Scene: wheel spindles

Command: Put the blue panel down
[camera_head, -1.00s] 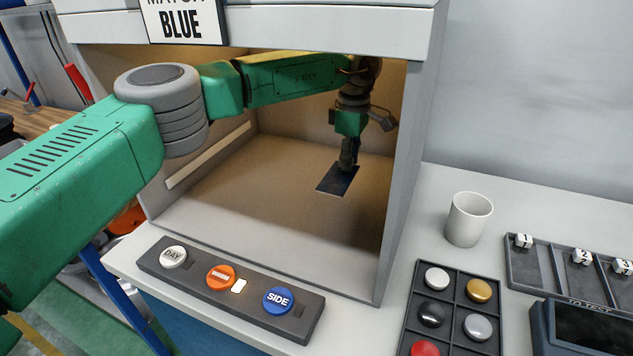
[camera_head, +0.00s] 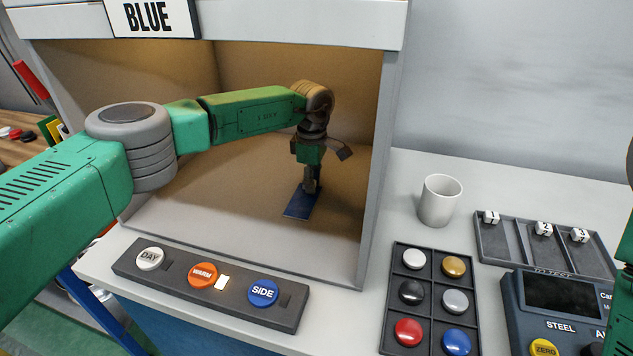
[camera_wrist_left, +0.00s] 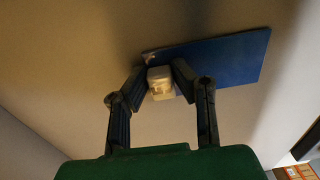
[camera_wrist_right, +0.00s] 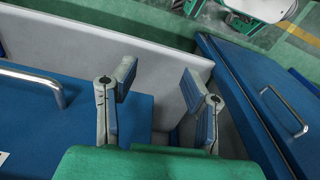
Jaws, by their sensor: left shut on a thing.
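The blue panel (camera_head: 301,204) is a dark blue flat rectangle inside the lit booth, low over its tan floor (camera_head: 230,200). My left gripper (camera_head: 313,186) reaches into the booth from above, at the panel's far end. In the left wrist view the panel (camera_wrist_left: 225,57) extends to the right past the fingers. The left fingers (camera_wrist_left: 160,78) are shut on a small pale block at the panel's end. Whether the panel touches the floor I cannot tell. My right gripper (camera_wrist_right: 157,95) shows in the right wrist view, open and empty, fingers well apart.
The booth's side wall (camera_head: 378,160) stands close right of my left gripper. A button strip (camera_head: 210,285) runs along its front. A white mug (camera_head: 439,200), a tray of coloured discs (camera_head: 432,300), a slotted tray (camera_head: 510,250) and a tester box (camera_head: 560,305) stand to the right.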

